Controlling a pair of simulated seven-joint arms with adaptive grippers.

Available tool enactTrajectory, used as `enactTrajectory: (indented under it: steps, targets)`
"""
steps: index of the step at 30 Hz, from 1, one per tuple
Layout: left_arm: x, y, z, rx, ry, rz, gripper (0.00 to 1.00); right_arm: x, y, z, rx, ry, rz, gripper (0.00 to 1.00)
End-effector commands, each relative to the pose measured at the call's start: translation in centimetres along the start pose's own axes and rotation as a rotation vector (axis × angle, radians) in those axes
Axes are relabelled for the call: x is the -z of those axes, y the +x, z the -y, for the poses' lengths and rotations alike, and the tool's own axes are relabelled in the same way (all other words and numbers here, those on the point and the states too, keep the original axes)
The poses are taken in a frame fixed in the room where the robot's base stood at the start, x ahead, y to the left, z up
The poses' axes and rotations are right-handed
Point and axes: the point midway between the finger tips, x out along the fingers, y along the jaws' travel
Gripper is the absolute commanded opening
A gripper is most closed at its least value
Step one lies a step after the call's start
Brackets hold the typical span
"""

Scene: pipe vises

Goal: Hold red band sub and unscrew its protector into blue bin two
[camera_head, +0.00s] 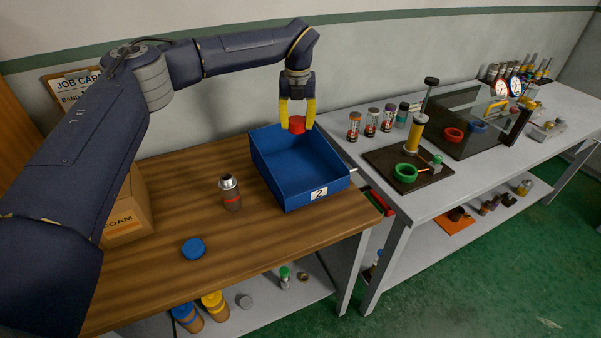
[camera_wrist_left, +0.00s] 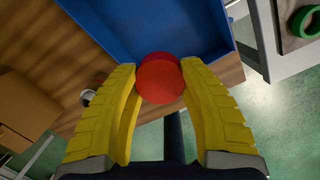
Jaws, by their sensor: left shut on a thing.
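The sub with the red band (camera_head: 231,193) stands upright on the wooden bench, its bare metal top showing. My left gripper (camera_head: 297,118) is shut on a red protector cap (camera_head: 297,125) and holds it above the back part of the blue bin (camera_head: 288,189) marked 2. In the left wrist view the red cap (camera_wrist_left: 160,79) sits between the yellow fingertips, with the bin (camera_wrist_left: 205,28) beyond it. The bin looks empty where its inside shows. My right gripper is not in view.
A blue cap (camera_head: 193,249) lies near the bench's front. A cardboard box (camera_head: 127,212) stands at the left. A grey table (camera_head: 445,196) at the right carries fixtures, gauges and several small cylinders. The bench around the sub is clear.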

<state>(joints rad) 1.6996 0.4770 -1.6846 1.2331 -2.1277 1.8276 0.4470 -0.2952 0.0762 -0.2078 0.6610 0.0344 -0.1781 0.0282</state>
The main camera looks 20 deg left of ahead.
Motion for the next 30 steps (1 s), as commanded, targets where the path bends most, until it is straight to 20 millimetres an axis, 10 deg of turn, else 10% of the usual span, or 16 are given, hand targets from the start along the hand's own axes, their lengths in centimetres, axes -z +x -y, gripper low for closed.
enactTrajectory:
  steps: [11,30]
  targets:
    - [-0.2,2.5,-1.8,-0.007,-0.051,-0.005,0.06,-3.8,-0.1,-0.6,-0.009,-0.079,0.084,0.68]
    - [1.2,15.0,-1.5,-0.006,-0.049,-0.003,0.06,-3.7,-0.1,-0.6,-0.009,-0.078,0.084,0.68]
